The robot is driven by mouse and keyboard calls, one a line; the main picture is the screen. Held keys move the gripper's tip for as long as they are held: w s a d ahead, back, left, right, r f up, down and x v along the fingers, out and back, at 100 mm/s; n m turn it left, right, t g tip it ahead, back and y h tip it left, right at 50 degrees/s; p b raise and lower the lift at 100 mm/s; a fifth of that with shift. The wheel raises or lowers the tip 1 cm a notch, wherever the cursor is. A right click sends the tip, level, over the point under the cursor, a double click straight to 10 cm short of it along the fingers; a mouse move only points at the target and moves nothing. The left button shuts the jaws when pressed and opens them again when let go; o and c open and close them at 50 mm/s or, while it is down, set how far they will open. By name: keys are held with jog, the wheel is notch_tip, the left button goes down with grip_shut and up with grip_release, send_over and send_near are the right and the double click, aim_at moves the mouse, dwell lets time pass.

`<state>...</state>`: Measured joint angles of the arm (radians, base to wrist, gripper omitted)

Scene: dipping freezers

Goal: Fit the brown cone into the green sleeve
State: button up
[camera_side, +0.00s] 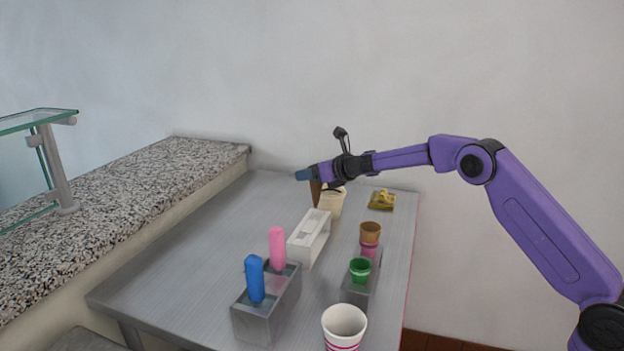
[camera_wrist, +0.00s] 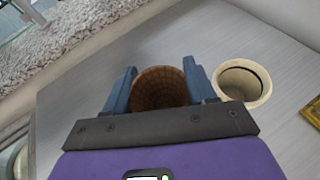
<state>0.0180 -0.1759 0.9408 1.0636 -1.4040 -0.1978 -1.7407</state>
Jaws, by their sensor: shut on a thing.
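My gripper (camera_wrist: 160,70) is shut on a brown cone (camera_wrist: 160,92), with a blue finger on each side of it. The wrist view looks into the cone's round open mouth. In the side view my gripper (camera_side: 306,175) is above the far part of the table, and the brown cone (camera_side: 315,194) hangs below it, partly hidden by the beige container. The green sleeve (camera_side: 360,270) sits in a grey holder (camera_side: 354,293) nearer the camera, well apart from the cone. The sleeve appears open and empty. A second brown cone (camera_side: 371,230) stands in a pink sleeve (camera_side: 369,249) behind it.
A beige round container (camera_side: 334,203) stands close beside the held cone. A white box (camera_side: 309,236), a grey block (camera_side: 262,313) with blue and pink sticks, and a large paper cup (camera_side: 344,322) stand nearer. A gold item (camera_side: 382,200) lies far right. The table's left side is clear.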

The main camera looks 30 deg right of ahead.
jog(key=shift+s+a+r+y, duration=0.1)
jog(key=shift+s+r+y, duration=0.2)
jog(key=shift+r, duration=0.1)
jog(key=s+a+r+n+g+y, duration=0.2)
jog(key=s+n+y, duration=0.1)
jog(key=s, duration=0.3)
jog(key=s+a+r+n+g+y, duration=0.1)
jog(key=s+r+n+g+y, duration=0.15)
jog(key=s, duration=0.35)
jog(key=r+n+g+y, duration=0.2)
jog(key=n+g, duration=0.4)
jog(key=n, duration=0.1)
send_over(352, 272)
jog(key=shift+w+d+f, duration=0.15)
jog(key=shift+w+d, duration=0.05)
jog(key=shift+w, duration=0.05)
jog(key=shift+f+y, duration=0.1)
jog(key=shift+y, duration=0.15)
jog(key=shift+t, duration=0.25)
jog(key=shift+f, duration=2.8)
jog(key=shift+f, duration=4.15)
jog(key=o, duration=1.1)
